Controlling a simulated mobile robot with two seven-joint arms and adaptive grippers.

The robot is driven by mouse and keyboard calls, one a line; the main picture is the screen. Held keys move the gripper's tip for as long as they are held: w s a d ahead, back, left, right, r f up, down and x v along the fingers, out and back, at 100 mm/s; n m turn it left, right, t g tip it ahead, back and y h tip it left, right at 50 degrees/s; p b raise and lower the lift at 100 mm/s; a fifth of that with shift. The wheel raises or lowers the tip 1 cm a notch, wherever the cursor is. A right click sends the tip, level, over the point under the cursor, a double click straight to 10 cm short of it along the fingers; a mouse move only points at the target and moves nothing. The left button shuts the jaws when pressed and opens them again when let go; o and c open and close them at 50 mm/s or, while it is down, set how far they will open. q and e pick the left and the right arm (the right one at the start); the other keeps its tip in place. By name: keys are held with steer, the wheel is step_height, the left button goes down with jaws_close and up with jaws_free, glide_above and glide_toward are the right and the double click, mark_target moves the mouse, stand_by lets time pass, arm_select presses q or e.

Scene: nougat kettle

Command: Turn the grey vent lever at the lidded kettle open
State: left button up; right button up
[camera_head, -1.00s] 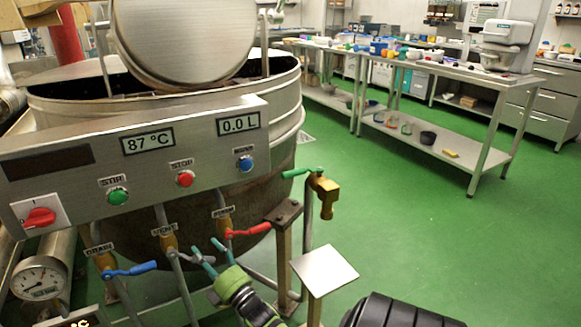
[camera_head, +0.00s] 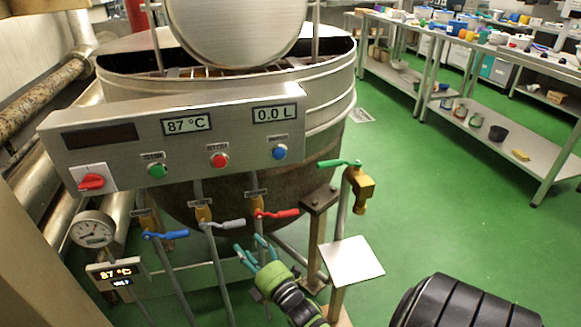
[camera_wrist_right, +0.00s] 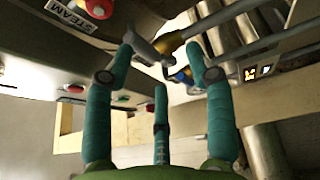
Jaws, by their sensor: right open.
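The grey vent lever (camera_head: 225,224) sits on a brass valve (camera_head: 203,214) under the kettle's (camera_head: 330,90) control panel. It points right, roughly level and slightly raised at its end. My right gripper (camera_head: 257,246) is below and right of the lever, its teal fingers spread and empty, apart from it in the head view. In the right wrist view the grey lever (camera_wrist_right: 142,46) shows ahead of the open fingers (camera_wrist_right: 160,75), close to the left fingertip; I cannot tell whether they touch. My left gripper is out of view.
The red steam lever (camera_head: 276,214) is right of the vent lever, the blue drain lever (camera_head: 166,235) left. The panel (camera_head: 120,125) overhangs them. A green-handled brass tap (camera_head: 363,190) and a small white plate (camera_head: 351,261) stand at right.

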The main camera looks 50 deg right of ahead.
arm_select(q)
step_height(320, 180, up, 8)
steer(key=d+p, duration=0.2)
steer(key=p, duration=0.5)
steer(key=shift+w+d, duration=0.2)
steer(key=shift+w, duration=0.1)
arm_select(e)
steer(key=s+a+f+m+g, duration=0.2)
steer(key=s+f+m+g, duration=0.1)
steer(key=s+f, duration=0.3)
steer(key=s+a+f+m+g+y, duration=0.1)
steer(key=s+a+f+m+g, duration=0.1)
steer(key=s+f, duration=0.5)
steer(key=s+a+f+m+g+y, duration=0.1)
steer(key=s+f+m+g, duration=0.3)
steer(key=f, duration=0.7)
steer(key=shift+s+a+f+g, duration=0.35)
steer(key=shift+s+a+g, duration=0.6)
steer(key=shift+s, duration=0.45)
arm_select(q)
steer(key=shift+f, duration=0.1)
